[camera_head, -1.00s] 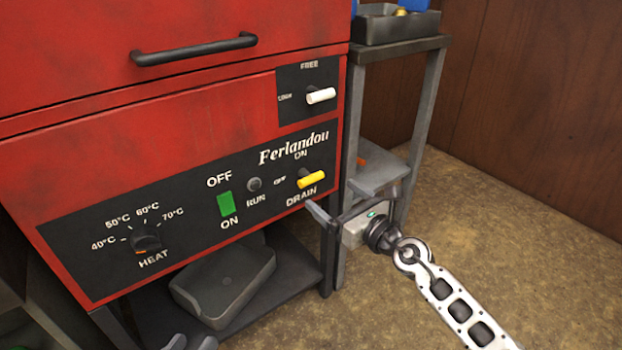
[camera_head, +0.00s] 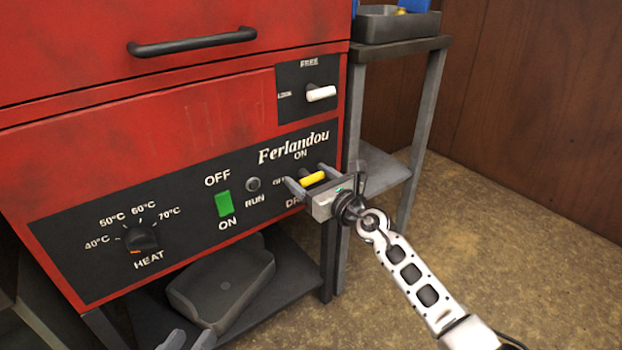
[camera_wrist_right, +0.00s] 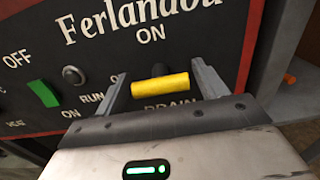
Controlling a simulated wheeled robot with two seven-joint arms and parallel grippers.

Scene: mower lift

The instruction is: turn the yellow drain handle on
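The yellow drain handle (camera_head: 313,179) sits on the black panel of the red machine, below the word ON, and lies roughly sideways. It also shows in the right wrist view (camera_wrist_right: 160,85). My right gripper (camera_head: 307,178) is open at the handle, with one finger on each side of it. In the right wrist view the open fingers (camera_wrist_right: 163,84) stand left and right of the handle, with small gaps showing. Part of the DRAIN label is hidden by the gripper. My left gripper (camera_head: 187,340) shows only its fingertips at the bottom edge, apart and empty.
A white lock handle (camera_head: 320,93) is above the drain handle. A green switch (camera_head: 224,203), a run button (camera_head: 253,184) and a heat knob (camera_head: 141,239) are to the left. A grey shelf stand (camera_head: 430,110) stands close on the right. A grey tray (camera_head: 225,283) lies below.

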